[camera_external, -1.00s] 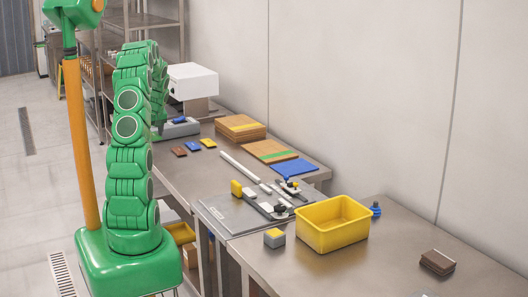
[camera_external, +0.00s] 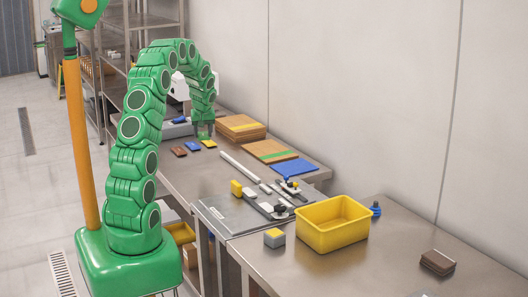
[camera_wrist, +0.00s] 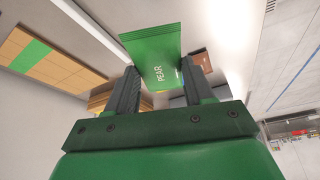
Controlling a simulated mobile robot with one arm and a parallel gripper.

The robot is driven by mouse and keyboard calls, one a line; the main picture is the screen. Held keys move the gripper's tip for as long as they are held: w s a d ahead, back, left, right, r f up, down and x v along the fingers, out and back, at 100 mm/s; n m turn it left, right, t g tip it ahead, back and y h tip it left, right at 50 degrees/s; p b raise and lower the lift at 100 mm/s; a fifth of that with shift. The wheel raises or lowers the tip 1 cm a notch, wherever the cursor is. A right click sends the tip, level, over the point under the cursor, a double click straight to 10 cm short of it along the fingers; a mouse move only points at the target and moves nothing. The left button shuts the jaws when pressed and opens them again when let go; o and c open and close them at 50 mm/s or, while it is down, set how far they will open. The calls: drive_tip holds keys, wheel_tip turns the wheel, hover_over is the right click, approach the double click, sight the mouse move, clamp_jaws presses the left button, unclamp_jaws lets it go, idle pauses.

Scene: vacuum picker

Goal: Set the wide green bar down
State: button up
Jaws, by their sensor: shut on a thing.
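The wide green bar (camera_wrist: 156,48) is marked PEAR and sits between the two dark fingers of my gripper (camera_wrist: 158,82) in the wrist view. My gripper is shut on it. In the external view my gripper (camera_external: 205,132) points down near the far part of the bench, just behind the small bars. The green bar cannot be told apart from my green arm there, and whether it touches the bench is unclear.
Brown (camera_external: 179,152), blue (camera_external: 193,146) and yellow (camera_external: 209,144) bars lie close by on the bench. Stacked boards (camera_external: 240,127) stand to the right. A grey device (camera_external: 177,128) is to the left. Bare bench (camera_external: 192,172) lies in front.

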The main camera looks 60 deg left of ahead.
drive_tip(key=w+d+m+t+h, duration=0.1)
drive_tip(key=w+d+m, duration=0.1)
drive_tip(key=w+d, duration=0.75)
drive_tip(key=w+d+m, duration=0.3)
drive_tip(key=w+d, duration=0.2)
drive_tip(key=d, duration=1)
drive_tip(key=w+d+m+t+h, duration=0.1)
drive_tip(key=w+d+m, duration=0.1)
drive_tip(key=w+d, duration=0.75)
drive_tip(key=s+d+r+m+t+h, duration=0.1)
drive_tip(key=s+d+m, duration=0.25)
drive_tip(key=d, duration=1.95)
drive_tip(key=s+d+r+m+h, duration=0.1)
drive_tip(key=s+d+m, duration=0.25)
drive_tip(key=d, duration=1.85)
approach(398, 231)
drive_tip(key=shift+w+f, duration=0.85)
drive_tip(key=shift+f, duration=0.3)
drive_tip(key=shift+w+f, duration=0.2)
drive_tip(key=shift+f, duration=1.5)
drive_tip(key=shift+f, duration=0.15)
